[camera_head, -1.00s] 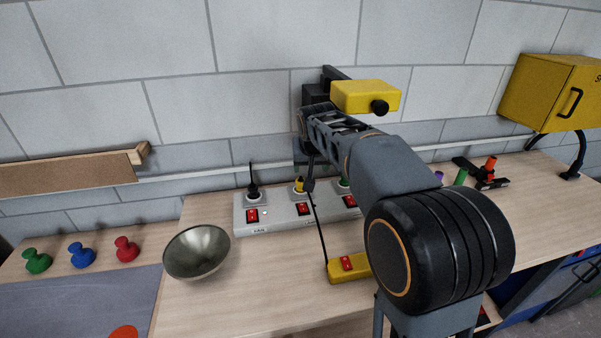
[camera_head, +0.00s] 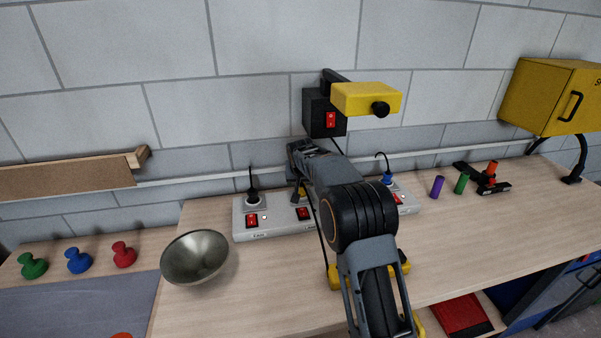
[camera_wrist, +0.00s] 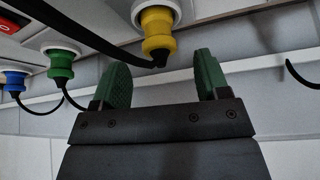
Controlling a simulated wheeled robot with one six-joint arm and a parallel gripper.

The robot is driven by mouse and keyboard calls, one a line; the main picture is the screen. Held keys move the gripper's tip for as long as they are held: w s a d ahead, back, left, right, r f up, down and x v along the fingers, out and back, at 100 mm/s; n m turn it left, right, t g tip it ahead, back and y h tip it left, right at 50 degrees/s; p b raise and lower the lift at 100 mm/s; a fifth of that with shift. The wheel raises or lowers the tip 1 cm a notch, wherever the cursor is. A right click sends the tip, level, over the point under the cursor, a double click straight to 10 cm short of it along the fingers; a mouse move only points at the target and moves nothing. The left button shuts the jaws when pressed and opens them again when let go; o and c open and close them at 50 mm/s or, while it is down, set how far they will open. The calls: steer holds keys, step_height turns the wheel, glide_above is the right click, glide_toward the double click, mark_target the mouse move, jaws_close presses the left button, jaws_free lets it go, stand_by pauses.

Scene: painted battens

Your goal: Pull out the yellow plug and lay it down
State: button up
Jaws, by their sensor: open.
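The yellow plug (camera_wrist: 157,30) sits in a round white socket of the grey power strip (camera_head: 277,229). A dark cable leads away from it. In the head view the plug (camera_head: 297,186) is mostly hidden by my arm. My gripper (camera_wrist: 161,82) is open, its two green fingers spread either side of the plug's line. The fingertips are just short of the plug and nothing is between them. The green plug (camera_wrist: 61,65) and blue plug (camera_wrist: 17,80) sit in sockets to the left in the wrist view.
A black plug (camera_head: 253,194) stands in the strip's left end. A metal bowl (camera_head: 195,257) is at left. A yellow switch box (camera_head: 334,282) lies in front, partly behind my arm. A yellow lamp-like unit (camera_head: 362,98) overhangs from the wall. Bare worktop (camera_head: 480,231) lies to the right.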

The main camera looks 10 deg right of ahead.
mark_target(301, 185)
steer(key=shift+p+x, duration=0.3)
steer(key=shift+x, duration=1.85)
steer(key=shift+c, duration=0.5)
steer(key=c, duration=1)
steer(key=shift+r, duration=0.15)
steer(key=shift+r+p, duration=0.9)
steer(key=shift+r, duration=0.5)
